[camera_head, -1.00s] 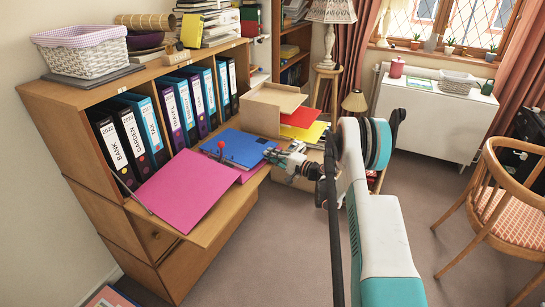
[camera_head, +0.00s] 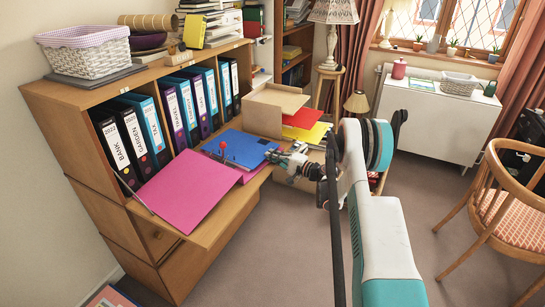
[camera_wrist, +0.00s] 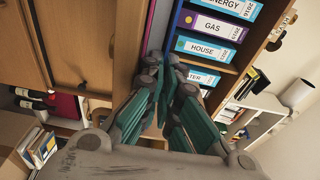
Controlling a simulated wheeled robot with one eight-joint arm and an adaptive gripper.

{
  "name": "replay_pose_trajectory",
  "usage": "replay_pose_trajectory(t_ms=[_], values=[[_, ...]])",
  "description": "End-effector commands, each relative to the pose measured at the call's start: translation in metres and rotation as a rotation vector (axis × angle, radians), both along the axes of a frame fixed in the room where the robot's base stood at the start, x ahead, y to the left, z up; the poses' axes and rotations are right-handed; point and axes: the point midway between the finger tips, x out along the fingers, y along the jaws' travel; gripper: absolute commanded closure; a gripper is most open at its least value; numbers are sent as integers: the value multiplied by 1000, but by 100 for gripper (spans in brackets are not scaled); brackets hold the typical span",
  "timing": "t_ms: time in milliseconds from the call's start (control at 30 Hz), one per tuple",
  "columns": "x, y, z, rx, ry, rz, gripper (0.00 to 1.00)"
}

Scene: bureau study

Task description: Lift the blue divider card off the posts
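The blue divider card (camera_head: 240,147) lies on the right-hand side of an open magenta binder (camera_head: 188,188) on the fold-down desk leaf. A small red knob (camera_head: 222,146) shows at the binder's middle; the posts are too small to make out. My gripper (camera_head: 276,154) is at the card's right edge. In the wrist view, my gripper's teal fingers (camera_wrist: 164,70) are close together, with a blue strip (camera_wrist: 157,25) seen nearly edge-on running up from their tips. Whether the fingers pinch the card is unclear.
Upright labelled binders (camera_head: 160,130) stand in the cabinet behind the leaf. A white wicker basket (camera_head: 88,58) sits on top. Open floor (camera_head: 270,250) lies in front.

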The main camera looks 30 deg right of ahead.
Motion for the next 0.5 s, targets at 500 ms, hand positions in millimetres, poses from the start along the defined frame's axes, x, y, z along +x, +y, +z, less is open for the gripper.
replay_pose_trajectory(t_ms=[500], values=[[0,0,7,0,0,0,100]])
